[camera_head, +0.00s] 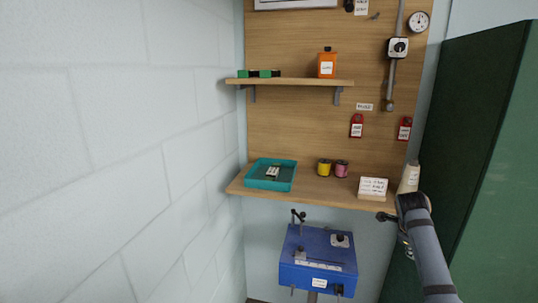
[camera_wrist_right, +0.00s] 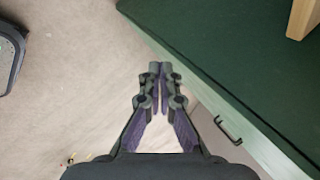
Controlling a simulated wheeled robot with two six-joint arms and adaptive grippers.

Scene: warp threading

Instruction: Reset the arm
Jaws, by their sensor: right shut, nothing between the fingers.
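My right arm comes in from the lower right in the head view. Its right gripper (camera_head: 383,216) is small and dark there, by the front edge of the wooden shelf, just below and right of a white card block (camera_head: 373,187). In the right wrist view the right gripper (camera_wrist_right: 160,68) has its two fingers together with nothing between them. Below it are pale floor (camera_wrist_right: 95,75) and a dark green surface (camera_wrist_right: 240,50). My left gripper is in neither view.
The lower shelf (camera_head: 305,187) holds a teal tray (camera_head: 255,183), a yellow spool (camera_head: 324,168) and a pink spool (camera_head: 341,169). A blue machine (camera_head: 315,258) stands below. A green cabinet (camera_head: 490,130) stands at right, close to my arm. A white wall (camera_head: 110,150) fills the left.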

